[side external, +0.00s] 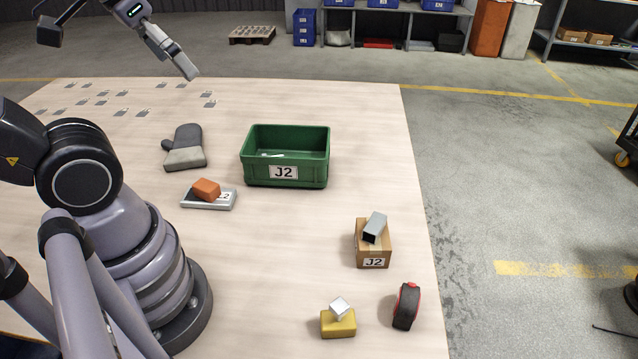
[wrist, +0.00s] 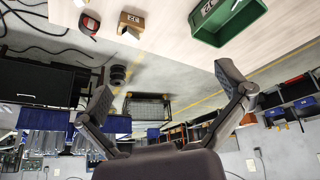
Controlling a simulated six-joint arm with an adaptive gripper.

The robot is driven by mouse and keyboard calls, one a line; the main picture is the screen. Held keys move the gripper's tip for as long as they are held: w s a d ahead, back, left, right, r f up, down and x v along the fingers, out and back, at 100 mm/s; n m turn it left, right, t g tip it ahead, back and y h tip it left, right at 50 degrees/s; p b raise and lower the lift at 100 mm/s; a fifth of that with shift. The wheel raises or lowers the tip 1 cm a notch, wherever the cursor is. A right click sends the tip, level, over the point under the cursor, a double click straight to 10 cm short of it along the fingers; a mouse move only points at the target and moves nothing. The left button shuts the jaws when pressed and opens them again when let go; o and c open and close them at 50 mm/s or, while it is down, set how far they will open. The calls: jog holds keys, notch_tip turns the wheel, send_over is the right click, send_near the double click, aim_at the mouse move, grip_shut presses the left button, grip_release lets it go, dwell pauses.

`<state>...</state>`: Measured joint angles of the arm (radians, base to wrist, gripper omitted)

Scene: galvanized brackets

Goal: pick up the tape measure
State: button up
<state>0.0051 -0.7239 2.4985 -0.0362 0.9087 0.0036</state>
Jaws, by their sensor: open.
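The tape measure (side external: 405,306), black with a red edge, stands near the right front part of the table in the side view. It also shows at the upper left of the wrist view (wrist: 88,23). My gripper (side external: 187,68) is high above the far left part of the table, well away from the tape measure. In the wrist view my gripper (wrist: 167,80) has its two fingers spread wide with nothing between them.
A cardboard box (side external: 373,254) with a grey metal tube (side external: 375,228) on top stands behind the tape measure. A yellow block (side external: 338,324) with a silver cube (side external: 340,307) is left of it. A green bin (side external: 286,178), an orange block (side external: 206,188) on a tray and a grey mitt (side external: 185,148) lie farther back.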

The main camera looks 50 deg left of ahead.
jog(key=w+d+f+n+g+h, duration=0.15)
jog(key=d+f+g+h, duration=0.3)
jog(key=d, duration=0.45)
jog(key=n+t+h, duration=0.2)
jog(key=n+h, duration=0.9)
jog(key=n, duration=0.6)
send_over(405, 307)
jog(key=s+a, duration=0.2)
jog(key=s, duration=0.1)
notch_tip(405, 307, down, 14)
jog(key=w+a+f+n+t+y, duration=0.1)
jog(key=f+n, duration=0.1)
jog(key=f, duration=0.4)
jog(key=a+f+n+t+y, duration=0.1)
jog(key=f+t+y, duration=0.1)
jog(key=f, duration=0.5)
jog(key=w+a+f+n+t+y, duration=0.1)
jog(key=f+n, duration=0.1)
jog(key=f, duration=0.4)
jog(key=shift+w+f+n+y, duration=0.25)
jog(key=shift+w+f+n, duration=0.05)
jog(key=shift+w+n, duration=0.05)
jog(key=shift+f, duration=0.55)
jog(key=x, duration=0.5)
jog(key=shift+w, duration=0.1)
jog(key=shift+r, duration=0.1)
jog(key=c, duration=1.2)
